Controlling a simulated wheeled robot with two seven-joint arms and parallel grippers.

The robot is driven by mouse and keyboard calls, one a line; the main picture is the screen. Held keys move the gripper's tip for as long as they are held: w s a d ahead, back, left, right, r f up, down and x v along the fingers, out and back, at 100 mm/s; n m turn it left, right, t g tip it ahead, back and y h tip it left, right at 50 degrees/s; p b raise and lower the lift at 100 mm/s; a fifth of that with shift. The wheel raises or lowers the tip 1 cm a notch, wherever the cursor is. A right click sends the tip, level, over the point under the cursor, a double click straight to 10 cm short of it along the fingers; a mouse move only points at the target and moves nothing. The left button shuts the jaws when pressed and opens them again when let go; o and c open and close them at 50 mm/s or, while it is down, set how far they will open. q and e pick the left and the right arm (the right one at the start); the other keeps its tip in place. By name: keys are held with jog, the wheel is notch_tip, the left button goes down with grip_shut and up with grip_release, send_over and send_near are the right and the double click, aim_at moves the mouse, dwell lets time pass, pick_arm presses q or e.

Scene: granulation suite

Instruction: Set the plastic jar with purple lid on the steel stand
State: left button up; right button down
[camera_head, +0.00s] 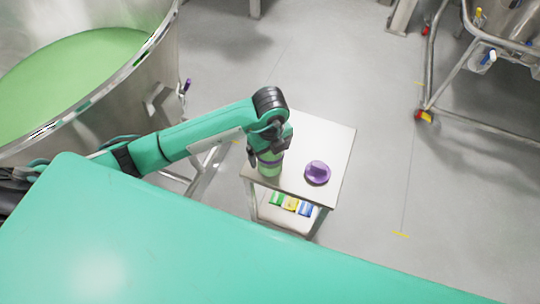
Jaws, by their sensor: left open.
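The steel stand (334,138) is a small table with a pale square top, right of the large vessel. My left gripper (268,154) is open, pointing down over the stand's left side. My right gripper is not in view.
A large steel vessel (150,75) with green contents (75,65) stands at left. Small green, yellow and blue packs (291,204) sit on the stand's lower shelf. A wheeled steel frame (455,85) is at the upper right. The stand's back right top and surrounding floor are clear.

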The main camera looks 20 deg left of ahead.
pick_arm(q)
notch_tip(320, 180, up, 9)
jog(key=shift+d+f, duration=0.1)
dwell(0.6)
